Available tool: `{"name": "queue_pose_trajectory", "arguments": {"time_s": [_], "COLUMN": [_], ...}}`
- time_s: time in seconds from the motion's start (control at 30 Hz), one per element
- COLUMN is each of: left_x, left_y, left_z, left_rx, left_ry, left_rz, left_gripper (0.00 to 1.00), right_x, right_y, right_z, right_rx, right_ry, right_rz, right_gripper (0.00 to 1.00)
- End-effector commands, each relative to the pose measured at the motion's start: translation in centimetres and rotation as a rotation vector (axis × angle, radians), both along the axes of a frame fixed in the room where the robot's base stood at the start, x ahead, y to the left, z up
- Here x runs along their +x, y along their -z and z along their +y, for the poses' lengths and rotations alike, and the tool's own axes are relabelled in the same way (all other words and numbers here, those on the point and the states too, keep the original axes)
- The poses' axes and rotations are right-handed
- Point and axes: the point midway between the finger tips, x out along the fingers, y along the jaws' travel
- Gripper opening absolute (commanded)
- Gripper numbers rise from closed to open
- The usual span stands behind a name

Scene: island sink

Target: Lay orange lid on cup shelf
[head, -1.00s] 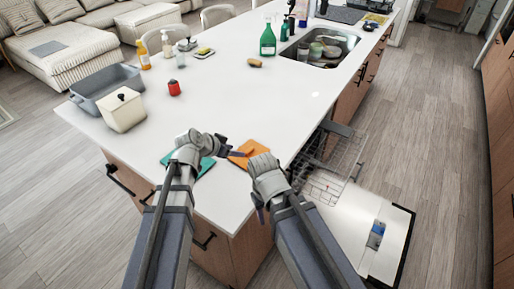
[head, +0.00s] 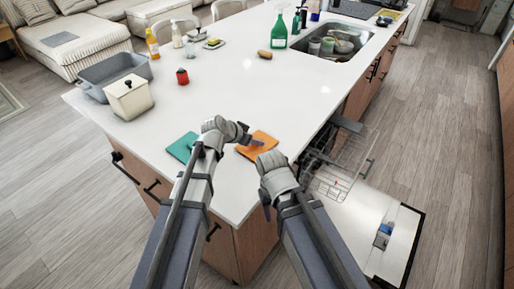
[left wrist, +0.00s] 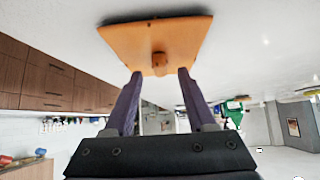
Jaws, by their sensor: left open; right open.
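The orange lid (head: 262,148) lies flat on the white counter near its right edge, a square piece with a small knob. In the left wrist view the lid (left wrist: 185,40) fills the top, its knob (left wrist: 159,60) between the fingertips. My left gripper (head: 246,137) is open at the lid's left side; I cannot tell if the fingers touch the knob. My right gripper (head: 266,208) is open and empty, in front of the counter's right edge. A wire rack (head: 340,165) of the open dishwasher stands out right of the counter; I cannot tell if it is the cup shelf.
A teal square piece (head: 183,147) lies left of the orange lid. The sink (head: 318,47) holds dishes. The middle counter is clear. The dishwasher door (head: 365,225) is down.

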Motion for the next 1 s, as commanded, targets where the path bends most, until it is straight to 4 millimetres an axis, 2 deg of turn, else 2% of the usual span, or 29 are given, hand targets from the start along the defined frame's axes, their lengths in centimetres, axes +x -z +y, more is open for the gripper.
{"name": "queue_pose_trajectory", "arguments": {"time_s": [0.03, 0.07, 0.33, 0.83, 1.0], "left_x": [0.59, 0.73, 0.83, 0.82, 0.82], "left_y": [1.15, 1.31, 1.22, 1.22, 1.22], "left_z": [-0.32, -0.46, -0.66, -0.65, -0.65], "left_rx": [0.000, -0.001, 0.001, 0.001, 0.001], "left_ry": [0.000, -0.001, -0.001, -0.001, -0.001], "left_rz": [0.000, 0.000, 0.001, 0.001, 0.001], "left_gripper": [0.56, 0.56, 0.56, 0.01, 0.00], "right_x": [0.00, 0.00, 0.00, 0.00, 0.00], "right_y": [1.14, 1.30, 1.22, 1.22, 1.22], "right_z": [0.00, 0.00, 0.00, 0.00, -0.01], "right_rx": [0.000, 0.000, 0.000, 0.000, 0.000], "right_ry": [0.000, 0.000, 0.000, 0.000, 0.000], "right_rz": [0.000, 0.000, 0.000, 0.000, 0.000], "right_gripper": [0.50, 0.50, 0.50, 0.50, 0.50]}}
